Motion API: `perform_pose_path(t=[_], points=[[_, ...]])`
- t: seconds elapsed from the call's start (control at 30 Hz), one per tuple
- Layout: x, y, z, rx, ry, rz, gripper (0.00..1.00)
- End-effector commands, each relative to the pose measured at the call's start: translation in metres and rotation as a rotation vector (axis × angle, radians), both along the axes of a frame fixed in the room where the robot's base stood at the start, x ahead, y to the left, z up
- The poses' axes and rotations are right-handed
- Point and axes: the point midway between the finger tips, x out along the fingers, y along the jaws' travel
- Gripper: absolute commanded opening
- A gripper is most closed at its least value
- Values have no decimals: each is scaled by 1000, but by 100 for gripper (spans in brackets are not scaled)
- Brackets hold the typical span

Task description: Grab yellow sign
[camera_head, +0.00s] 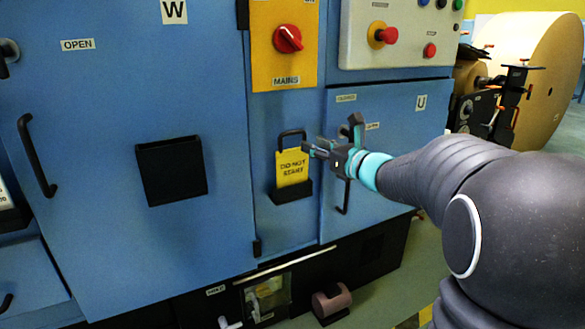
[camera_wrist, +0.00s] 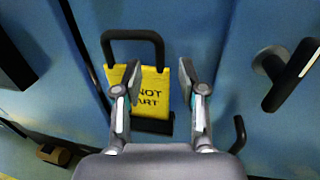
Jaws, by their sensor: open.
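The yellow sign (camera_head: 292,167) reads "DO NOT START" and has a black loop handle on top. It stands upright in a small black holder (camera_head: 291,194) on the blue machine front. My gripper (camera_head: 331,137) is just right of the sign's upper part in the head view. In the wrist view my gripper (camera_wrist: 160,82) is open, its two fingers apart and nothing held between them. I cannot tell how far the fingertips are from the sign.
The yellow MAINS panel with a red knob (camera_head: 288,39) is above the sign. A black door handle (camera_head: 346,196) is close to my gripper on the right. An empty-looking black pocket (camera_head: 172,170) is on the left door. A large paper roll (camera_head: 545,75) stands at right.

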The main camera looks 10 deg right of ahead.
Motion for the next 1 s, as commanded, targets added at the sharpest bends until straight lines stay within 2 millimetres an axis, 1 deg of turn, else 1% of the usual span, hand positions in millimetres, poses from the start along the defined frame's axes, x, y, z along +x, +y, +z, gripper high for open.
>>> perform_pose_path(t=[0.2, 0.3, 0.43, 0.63, 0.67, 0.7, 0.8, 1.0], points=[[27, 16, 3, 0, 0, 4, 41], [36, 21, 3, -1, 0, 2, 41], [41, 24, 3, -1, 0, 2, 41], [41, 23, 3, -1, 0, 1, 41], [41, 23, 3, -1, 0, 1, 34], [41, 23, 3, -1, 0, 1, 24], [41, 23, 3, -1, 0, 1, 0], [41, 23, 3, -1, 0, 1, 0]])
